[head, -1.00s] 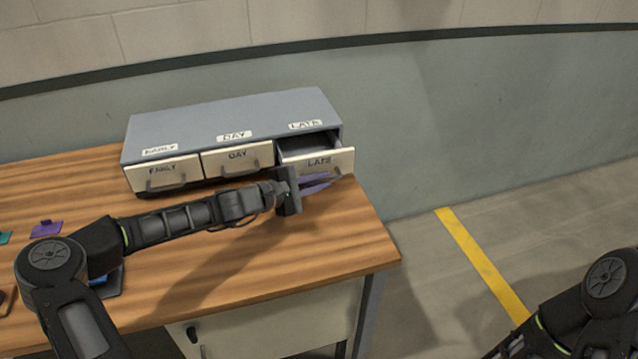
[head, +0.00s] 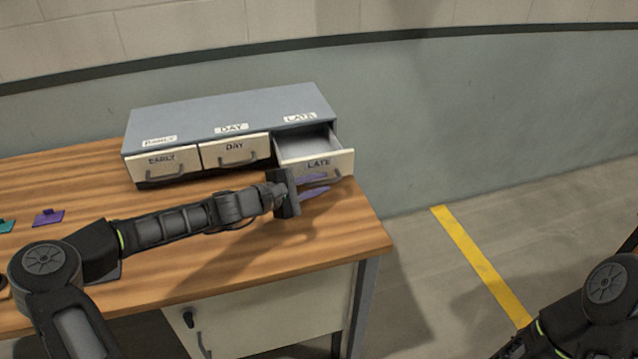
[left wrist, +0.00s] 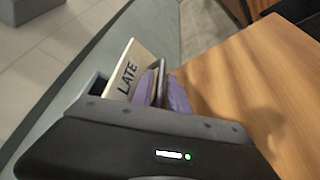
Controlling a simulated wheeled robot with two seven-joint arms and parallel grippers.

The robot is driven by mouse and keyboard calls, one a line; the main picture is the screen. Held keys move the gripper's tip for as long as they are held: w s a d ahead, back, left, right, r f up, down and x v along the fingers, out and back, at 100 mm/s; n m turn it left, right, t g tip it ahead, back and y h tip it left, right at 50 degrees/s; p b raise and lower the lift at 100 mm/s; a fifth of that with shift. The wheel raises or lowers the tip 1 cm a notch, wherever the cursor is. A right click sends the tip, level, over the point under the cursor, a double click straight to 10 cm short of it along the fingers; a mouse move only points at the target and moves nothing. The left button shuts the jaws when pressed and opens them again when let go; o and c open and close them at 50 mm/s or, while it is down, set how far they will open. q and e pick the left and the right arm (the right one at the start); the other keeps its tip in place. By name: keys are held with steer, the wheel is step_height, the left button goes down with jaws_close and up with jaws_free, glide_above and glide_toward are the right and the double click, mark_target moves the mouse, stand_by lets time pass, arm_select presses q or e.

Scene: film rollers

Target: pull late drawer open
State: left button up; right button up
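The late drawer (head: 295,170) is the right one in the grey cabinet and stands partly open, its inside showing. Its front, lettered LATE, also shows in the left wrist view (left wrist: 128,78). My left gripper (head: 328,183) is at the lower part of this front, its purple fingers lying roughly along it. The fingers are a little apart in the left wrist view (left wrist: 163,85), with a pale strip between them. My right gripper is out of view.
The early drawer (head: 160,164) and day drawer (head: 235,151) are shut in the cabinet (head: 225,110). A purple piece (head: 48,217) and a teal piece (head: 5,226) lie on the wooden table (head: 300,245). The table's right edge is close to my left gripper.

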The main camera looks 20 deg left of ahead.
arm_select(q)
steer(key=v, duration=0.7)
steer(key=shift+s+a, duration=0.15)
steer(key=shift+s, duration=0.05)
